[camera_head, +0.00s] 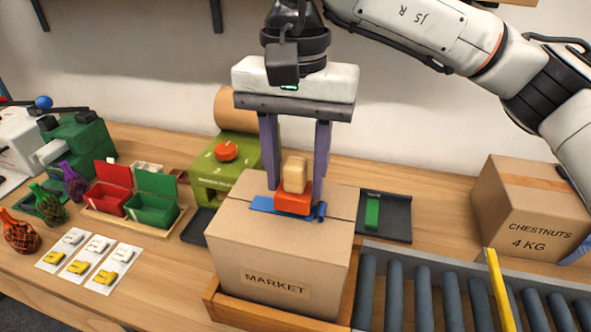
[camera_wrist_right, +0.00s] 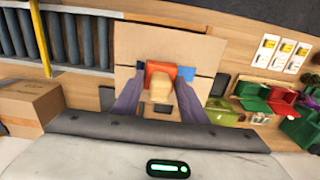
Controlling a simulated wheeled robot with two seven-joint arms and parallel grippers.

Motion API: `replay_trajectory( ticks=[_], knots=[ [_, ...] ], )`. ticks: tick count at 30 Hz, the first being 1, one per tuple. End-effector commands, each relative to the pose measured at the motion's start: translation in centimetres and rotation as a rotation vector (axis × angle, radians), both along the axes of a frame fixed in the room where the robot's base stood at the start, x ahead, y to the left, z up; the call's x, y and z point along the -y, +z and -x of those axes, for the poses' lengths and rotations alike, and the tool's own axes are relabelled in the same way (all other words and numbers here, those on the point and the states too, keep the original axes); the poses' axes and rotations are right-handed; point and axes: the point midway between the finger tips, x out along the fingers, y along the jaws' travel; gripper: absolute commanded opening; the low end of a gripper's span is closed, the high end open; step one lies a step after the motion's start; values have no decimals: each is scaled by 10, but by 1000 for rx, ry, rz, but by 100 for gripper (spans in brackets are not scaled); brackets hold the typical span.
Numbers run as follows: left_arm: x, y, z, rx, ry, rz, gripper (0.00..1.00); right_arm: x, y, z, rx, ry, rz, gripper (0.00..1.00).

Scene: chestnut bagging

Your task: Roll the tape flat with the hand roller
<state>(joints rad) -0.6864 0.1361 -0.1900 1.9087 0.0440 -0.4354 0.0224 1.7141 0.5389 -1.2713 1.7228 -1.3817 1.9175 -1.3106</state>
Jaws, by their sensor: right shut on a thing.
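The hand roller (camera_head: 294,190) has an orange-red body and a tan block handle. My right gripper (camera_head: 296,185) is shut on it, with the purple fingers on either side. The roller is on or just over the blue tape (camera_head: 264,206) on top of the MARKET carton (camera_head: 232,252). The tape shows at both sides of the roller; its middle is hidden. The wrist view shows the roller (camera_wrist_right: 159,82) between the fingers, with blue tape (camera_wrist_right: 186,73) beside it. Whether the tape lies fully flat is too small to tell. My left gripper is out of view.
The carton sits in a wooden tray (camera_head: 208,296) beside the roller conveyor (camera_head: 420,291). A CHESTNUTS carton (camera_head: 505,214) stands at the right. A green dispenser (camera_head: 212,168) and a dark tray (camera_head: 398,226) are close behind. Red and green bins (camera_head: 151,208) and label cards (camera_head: 78,265) lie left.

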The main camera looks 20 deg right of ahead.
Motion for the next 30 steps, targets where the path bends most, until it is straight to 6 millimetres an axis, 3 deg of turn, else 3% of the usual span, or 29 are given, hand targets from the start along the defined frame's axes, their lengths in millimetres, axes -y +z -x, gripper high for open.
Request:
replay_trajectory(
  ticks=[30],
  knots=[
    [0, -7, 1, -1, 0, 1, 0, 0, -9, 0, -1, 0, 1, 21]
  ],
)
